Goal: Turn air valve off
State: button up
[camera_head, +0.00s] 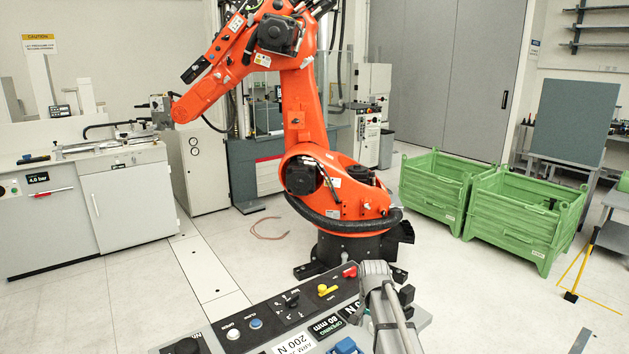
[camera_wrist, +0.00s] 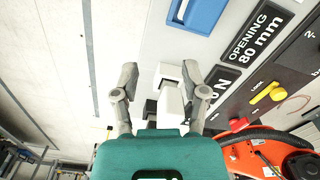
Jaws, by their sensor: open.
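My gripper (camera_wrist: 160,75) shows in the wrist view with its two grey fingers spread apart. It is over the edge of the control panel. A white block (camera_wrist: 172,103) shows between the fingers; I cannot tell whether they touch it. A red lever (camera_head: 52,192) sits below a "4.0 bar" readout (camera_head: 37,178) on the white cabinet at the left, far from my gripper. A red handle (camera_head: 350,271) is on the near panel, and it shows in the wrist view (camera_wrist: 240,123). No visible label names the air valve. In the head view my arm hides the fingers.
The near panel (camera_head: 263,338) carries buttons, a yellow lever (camera_head: 327,291) and a blue part (camera_head: 345,346). A large orange robot arm (camera_head: 300,110) stands behind it. Green crates (camera_head: 520,215) stand at the right. The floor between the panel and left cabinet is clear.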

jog(key=s+d+r+n, duration=0.1)
jog(key=s+n, duration=0.6)
jog(key=s, duration=1.2)
jog(key=shift+p, duration=0.45)
jog(key=shift+d, duration=0.15)
